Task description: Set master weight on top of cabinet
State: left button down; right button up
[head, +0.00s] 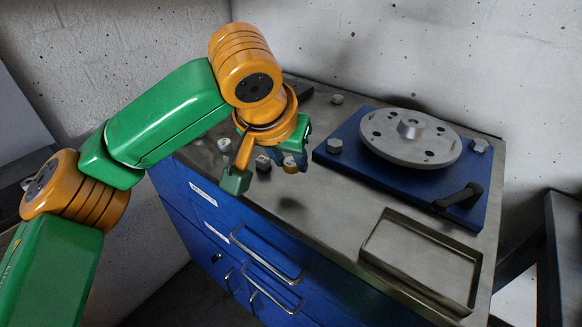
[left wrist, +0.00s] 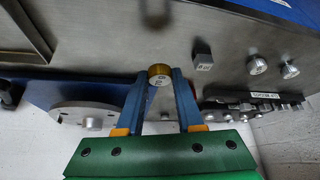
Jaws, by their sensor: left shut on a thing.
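The master weight appears as a small brass cylinder with a pale marked end face (left wrist: 160,75) in the left wrist view. My left gripper (left wrist: 160,82) is shut on it, with a blue finger on each side. In the head view my left gripper (head: 265,170) is over the left part of the cabinet's steel top (head: 330,215), near its front edge. A brownish reflection shows on the steel in the left wrist view; how high the weight is held is hard to tell. My right gripper is not in view.
A blue base plate (head: 330,158) carries a grey rotor disc (head: 390,140) and a black handle (head: 458,196). An empty recessed tray (head: 372,232) lies front right. Drawer handles (head: 265,258) protrude in front.

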aim_at(289, 170)
pick_arm(q)
jog(key=shift+w+d+f, duration=0.1)
jog(key=shift+w+f, duration=0.1)
jog(key=shift+f, duration=1.6)
jog(key=shift+f, duration=0.1)
jog(key=c, duration=0.5)
grip_release()
jog(key=shift+c, duration=0.2)
jog(key=shift+r, duration=0.2)
jog(key=v, duration=1.2)
jog(key=shift+f, duration=0.1)
